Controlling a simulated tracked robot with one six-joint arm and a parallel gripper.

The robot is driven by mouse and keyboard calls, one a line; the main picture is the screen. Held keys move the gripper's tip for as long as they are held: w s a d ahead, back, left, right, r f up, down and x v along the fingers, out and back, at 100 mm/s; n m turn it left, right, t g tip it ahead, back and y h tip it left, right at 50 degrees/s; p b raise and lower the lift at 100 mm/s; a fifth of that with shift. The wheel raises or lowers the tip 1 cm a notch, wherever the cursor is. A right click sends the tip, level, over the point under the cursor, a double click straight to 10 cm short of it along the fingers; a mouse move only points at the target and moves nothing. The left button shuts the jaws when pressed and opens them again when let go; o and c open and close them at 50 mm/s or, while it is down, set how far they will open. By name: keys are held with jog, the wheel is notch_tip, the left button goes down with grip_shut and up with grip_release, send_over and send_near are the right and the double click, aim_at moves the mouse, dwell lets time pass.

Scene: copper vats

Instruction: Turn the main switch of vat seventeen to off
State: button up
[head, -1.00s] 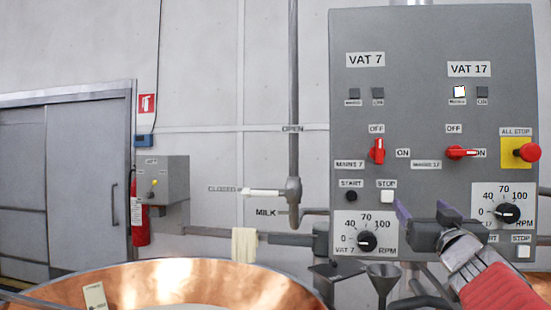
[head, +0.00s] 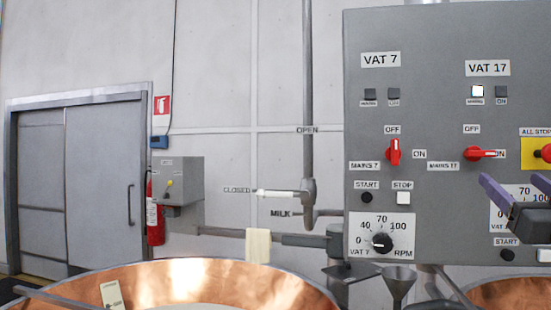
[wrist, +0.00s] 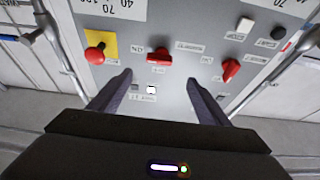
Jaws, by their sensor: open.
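The main switch of vat seventeen (head: 480,154) is a red rotary knob on the grey control panel, under the VAT 17 label (head: 487,68). Its handle lies level, pointing at ON; OFF is marked above it. In the wrist view, which shows the panel upside down, the switch (wrist: 158,57) lies beyond and between my fingertips. My gripper (head: 512,184) is open and empty, below and right of the switch in the head view, apart from it. Its purple fingers partly cover the vat 17 RPM dial. In the wrist view my gripper (wrist: 159,79) spreads both fingers toward the panel.
The vat 7 switch (head: 393,151) is upright, left of the vat 17 one. The red all-stop button (head: 546,153) on yellow is close on the right. A white lamp (head: 477,91) is lit under VAT 17. A copper vat (head: 180,285) stands below left.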

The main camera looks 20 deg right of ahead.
aim_at(482, 155)
jog(key=shift+w+r, duration=0.1)
jog(key=x, duration=1.3)
jog(key=shift+w+d+r, duration=0.1)
jog(key=shift+w+d, duration=0.05)
jog(key=shift+w, duration=0.1)
jog(key=c, duration=1.1)
